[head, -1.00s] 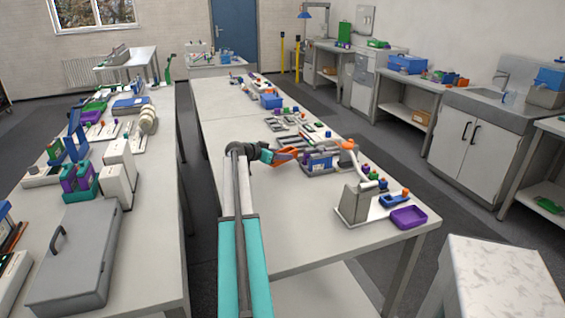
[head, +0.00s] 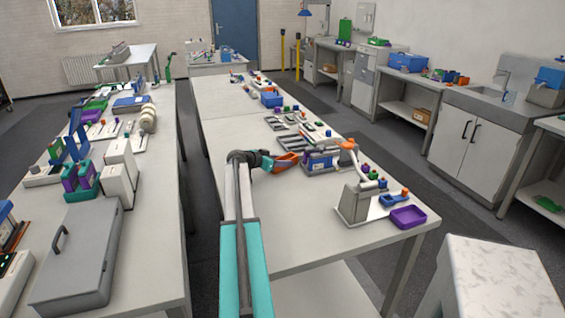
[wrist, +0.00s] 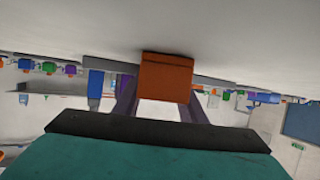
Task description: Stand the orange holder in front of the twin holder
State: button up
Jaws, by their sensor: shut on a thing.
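The orange holder (head: 286,161) is at the end of my arm over the middle table. My gripper (head: 271,161) is shut on it. In the wrist view the orange holder (wrist: 166,78) sits between the two dark fingers (wrist: 158,105), close to the pale table surface. I cannot tell whether it touches the table. A blue and grey holder block (head: 320,160), perhaps the twin holder, stands just right of the orange holder. Its details are too small to make out.
A grey device (head: 355,202) on a white base stands nearer, with a purple tray (head: 408,217) by the table edge. Grey racks (head: 291,143) lie behind the holder block. The table (head: 275,215) in front of my gripper is bare.

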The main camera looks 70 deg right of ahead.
jog(key=o, duration=1.1)
jog(key=shift+o, duration=0.2)
jog(key=shift+r, duration=0.1)
jog(key=b+v, duration=0.2)
jog(key=v, duration=0.9)
jog(key=shift+w+a, duration=0.1)
jog(key=shift+w+a+r, duration=0.15)
jog(key=shift+a+r, duration=0.05)
jog(key=shift+a, duration=0.15)
jog(key=shift+o, duration=0.4)
